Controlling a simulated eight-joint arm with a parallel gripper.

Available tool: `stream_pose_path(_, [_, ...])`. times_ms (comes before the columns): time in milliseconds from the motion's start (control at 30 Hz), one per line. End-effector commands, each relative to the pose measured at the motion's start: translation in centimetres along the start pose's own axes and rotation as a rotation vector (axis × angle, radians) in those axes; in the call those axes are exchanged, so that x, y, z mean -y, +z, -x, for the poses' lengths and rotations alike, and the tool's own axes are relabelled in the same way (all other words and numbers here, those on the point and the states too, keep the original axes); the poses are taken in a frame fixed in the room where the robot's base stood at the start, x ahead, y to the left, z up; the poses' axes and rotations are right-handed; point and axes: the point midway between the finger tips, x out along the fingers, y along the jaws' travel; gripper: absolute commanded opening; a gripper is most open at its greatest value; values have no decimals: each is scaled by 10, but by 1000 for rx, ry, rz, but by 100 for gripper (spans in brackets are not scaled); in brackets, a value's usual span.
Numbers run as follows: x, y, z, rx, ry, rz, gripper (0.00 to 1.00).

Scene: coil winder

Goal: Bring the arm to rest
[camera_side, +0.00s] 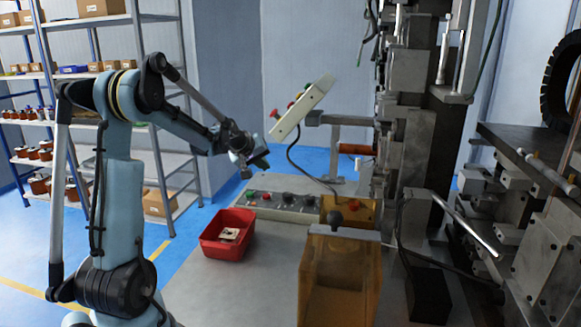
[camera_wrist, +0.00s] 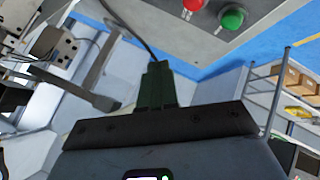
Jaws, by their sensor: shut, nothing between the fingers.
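My gripper (camera_side: 258,163) hangs in the air in the side view, at the end of my light blue arm. It is above the grey table, up and to the right of the red bin, and touches nothing that I can see. In the wrist view the dark green fingers of my gripper (camera_wrist: 157,75) are together, with nothing between them. The arm is bent at the elbow, with its forearm reaching right and slightly down.
A red bin (camera_side: 227,236) with a small pale item stands on the grey table (camera_side: 215,295). Behind it are a control panel (camera_side: 282,204) and a tilted button box (camera_side: 301,108). The winding machine (camera_side: 405,130) fills the right. Shelves (camera_side: 150,155) stand at left.

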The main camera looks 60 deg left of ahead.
Motion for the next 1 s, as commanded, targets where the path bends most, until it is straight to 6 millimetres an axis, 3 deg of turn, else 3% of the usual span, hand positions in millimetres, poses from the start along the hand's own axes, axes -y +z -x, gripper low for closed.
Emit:
stream_pose_path(167, [-14,-12,18,4,0,4,0])
stream_pose_path(500, [-51,13,1,136,-49,218,0])
stream_pose_path(1000, [-100,52,-10,272,-196,516,0])
